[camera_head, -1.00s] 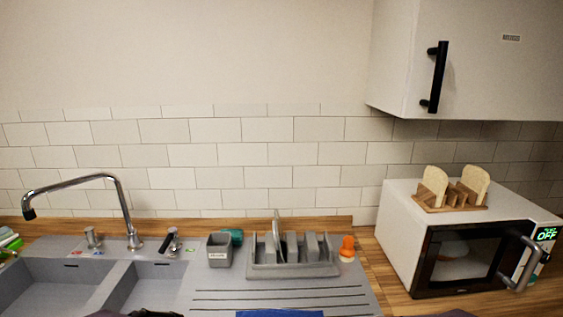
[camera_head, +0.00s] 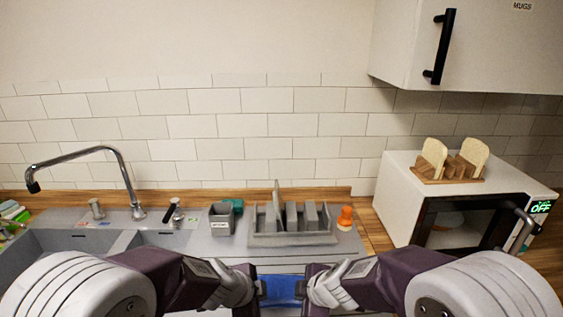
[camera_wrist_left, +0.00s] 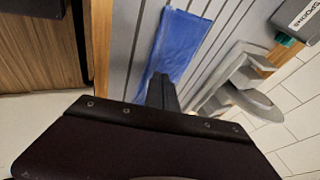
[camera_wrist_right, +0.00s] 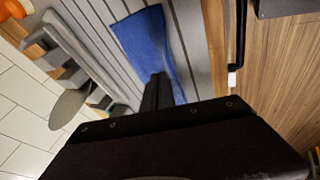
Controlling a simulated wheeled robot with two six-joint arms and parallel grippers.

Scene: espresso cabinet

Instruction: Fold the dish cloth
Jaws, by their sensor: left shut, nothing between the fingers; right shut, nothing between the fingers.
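The blue dish cloth (camera_head: 284,287) lies on the grooved grey drainboard (camera_head: 350,247), partly hidden by my grippers in the head view. In the left wrist view the cloth (camera_wrist_left: 182,42) is a long narrow strip with slight wrinkles, and it also shows in the right wrist view (camera_wrist_right: 145,38). My left gripper (camera_head: 262,288) is at the cloth's left side, shut and empty; its fingers (camera_wrist_left: 161,88) overlap the cloth's near end in its wrist view. My right gripper (camera_head: 303,288) is at the right side, shut and empty. Contact with the cloth cannot be told.
A grey dish rack (camera_head: 292,232) stands behind the cloth, with an orange-capped bottle (camera_head: 345,217) at its right and a grey holder (camera_head: 222,218) at its left. The sink and tap (camera_head: 130,185) are left. A microwave (camera_head: 400,200) with a toast rack stands right.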

